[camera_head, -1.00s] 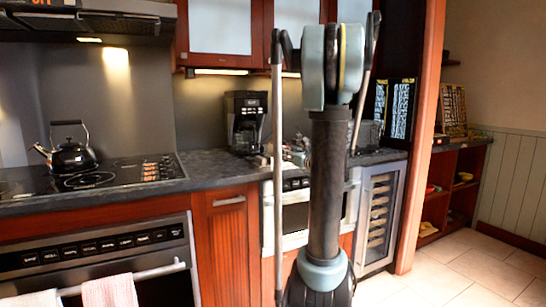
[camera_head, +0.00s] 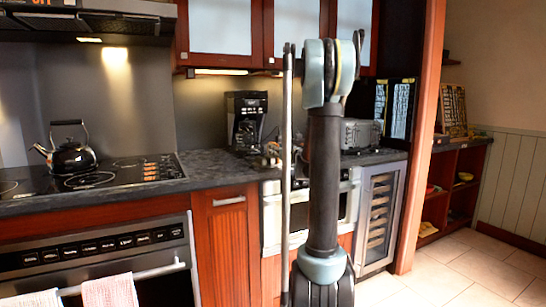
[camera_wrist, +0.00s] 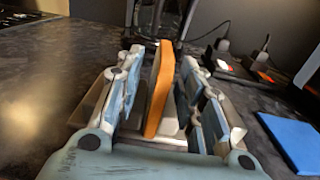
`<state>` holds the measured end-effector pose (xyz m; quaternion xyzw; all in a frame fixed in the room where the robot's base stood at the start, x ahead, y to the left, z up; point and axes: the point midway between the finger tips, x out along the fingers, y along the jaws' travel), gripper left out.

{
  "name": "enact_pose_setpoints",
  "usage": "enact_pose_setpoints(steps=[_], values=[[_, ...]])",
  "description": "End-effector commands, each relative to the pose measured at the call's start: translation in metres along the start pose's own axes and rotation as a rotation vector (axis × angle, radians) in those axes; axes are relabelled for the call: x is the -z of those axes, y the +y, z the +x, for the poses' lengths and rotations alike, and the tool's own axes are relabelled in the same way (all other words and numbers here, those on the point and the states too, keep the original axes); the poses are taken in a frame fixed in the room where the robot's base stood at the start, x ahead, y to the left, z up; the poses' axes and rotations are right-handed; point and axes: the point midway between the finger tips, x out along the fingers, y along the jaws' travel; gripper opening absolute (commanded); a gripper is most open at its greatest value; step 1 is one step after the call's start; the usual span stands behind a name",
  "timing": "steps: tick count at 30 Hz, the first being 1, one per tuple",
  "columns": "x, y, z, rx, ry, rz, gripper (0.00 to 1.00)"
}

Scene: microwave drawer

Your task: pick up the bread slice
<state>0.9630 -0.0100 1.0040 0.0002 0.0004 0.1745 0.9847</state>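The bread slice (camera_wrist: 158,92) shows in the wrist view as an orange-brown slab standing on edge, with a pale face on its left. My gripper (camera_wrist: 163,62) is open, with one finger on each side of the slice. A gap shows between the slice and the fingers, clearest on the right. In the head view my arm hides much of this spot, and I cannot make out the slice there.
A black coffee maker (camera_head: 246,120) stands on the dark counter (camera_head: 215,165), close behind the slice. A toaster (camera_head: 360,133) is to the right. A blue flat object (camera_wrist: 292,142) and sockets with plugs (camera_wrist: 222,55) lie right of the gripper. A kettle (camera_head: 70,157) is on the hob.

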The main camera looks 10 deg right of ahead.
Motion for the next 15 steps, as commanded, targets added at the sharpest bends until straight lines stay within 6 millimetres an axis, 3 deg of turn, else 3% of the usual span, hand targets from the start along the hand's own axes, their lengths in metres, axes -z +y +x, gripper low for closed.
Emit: enact_pose_setpoints(steps=[9,15], values=[[0.0,-0.002,0.04,-0.001,0.0,0.0,0.35],[0.0,-0.002,0.042,0.0,0.0,0.0,0.35]])
